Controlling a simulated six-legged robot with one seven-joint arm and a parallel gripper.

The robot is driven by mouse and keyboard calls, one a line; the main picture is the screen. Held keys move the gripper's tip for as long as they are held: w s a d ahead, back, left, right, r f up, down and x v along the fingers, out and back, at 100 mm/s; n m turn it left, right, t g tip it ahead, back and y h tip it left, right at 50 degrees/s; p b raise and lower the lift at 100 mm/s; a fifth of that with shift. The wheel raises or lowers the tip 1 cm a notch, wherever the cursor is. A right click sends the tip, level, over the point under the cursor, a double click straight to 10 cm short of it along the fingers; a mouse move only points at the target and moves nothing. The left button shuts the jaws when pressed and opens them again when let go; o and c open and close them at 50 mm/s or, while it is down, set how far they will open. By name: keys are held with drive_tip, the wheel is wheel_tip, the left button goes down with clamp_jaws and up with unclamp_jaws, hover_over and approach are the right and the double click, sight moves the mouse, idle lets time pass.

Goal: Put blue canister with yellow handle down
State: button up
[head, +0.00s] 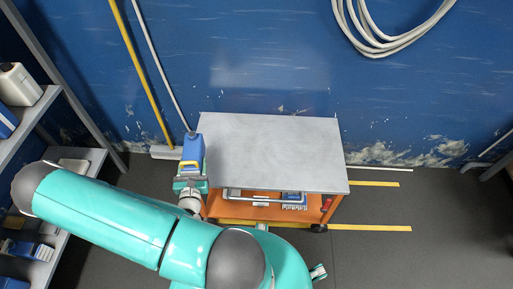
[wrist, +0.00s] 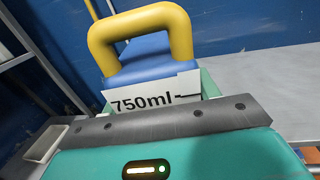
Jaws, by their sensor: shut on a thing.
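The blue canister (head: 193,149) with a yellow handle is at the left edge of the grey cart top (head: 270,150) in the head view. In the wrist view the canister (wrist: 150,58) fills the upper middle, its yellow handle (wrist: 140,22) at the top and a white "750ml" label facing me. My gripper (head: 190,183) is shut on the canister; it also shows in the wrist view (wrist: 165,110). The canister's underside is hidden, so I cannot tell whether it touches the cart.
The cart has an orange lower shelf (head: 262,212) holding several small items. Shelving (head: 30,120) with goods stands at the left. Two poles (head: 142,75) lean on the blue wall. The grey cart top is bare to the right of the canister.

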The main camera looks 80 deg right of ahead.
drive_tip(key=s+d+m+g, duration=0.1)
drive_tip(key=s+g, duration=0.1)
drive_tip(key=s, duration=0.2)
hover_over(221, 162)
drive_tip(key=shift+h, duration=0.3)
drive_tip(key=f, duration=0.9)
drive_tip(key=shift+s+a+f, duration=0.1)
drive_tip(key=shift+a+f, duration=0.1)
drive_tip(key=shift+f, duration=0.1)
drive_tip(key=shift+d+f, duration=0.2)
drive_tip(key=shift+f, duration=1.55)
drive_tip(key=o, duration=1.1)
drive_tip(key=shift+f, duration=0.15)
